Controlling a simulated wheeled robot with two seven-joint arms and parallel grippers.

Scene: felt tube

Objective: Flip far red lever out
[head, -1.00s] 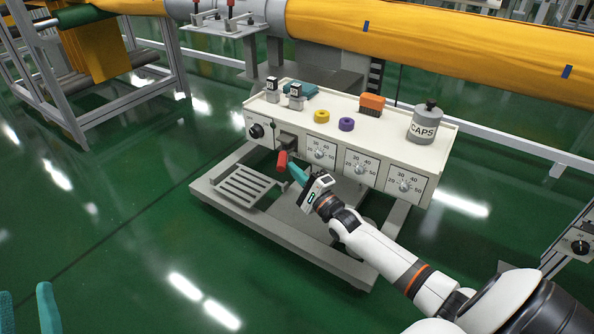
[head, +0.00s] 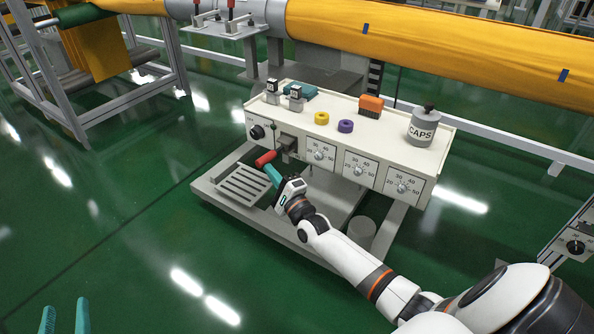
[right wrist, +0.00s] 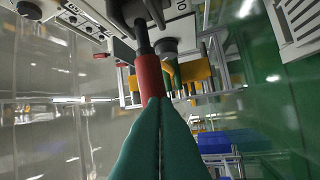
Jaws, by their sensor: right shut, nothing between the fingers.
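A lever with a red grip (head: 265,158) sticks out from a dark bracket (head: 288,143) on the console's front, pointing left and outward. My right gripper (head: 271,174) is shut and empty, its teal tips at the grip's lower side. In the right wrist view the closed fingers (right wrist: 160,105) meet the end of the red grip (right wrist: 149,76); I cannot tell whether they touch it. Two more red-handled levers (head: 197,4) (head: 230,5) stand on a plate by the yellow tube at the back. My left gripper (head: 65,316) is open and empty at the lower left.
The white console (head: 390,137) carries a CAPS canister (head: 424,126), an orange brush (head: 370,105), a yellow ring (head: 321,118) and a purple ring (head: 345,126). Dials line its front. A grey base frame (head: 215,196) lies below. The green floor at left is clear.

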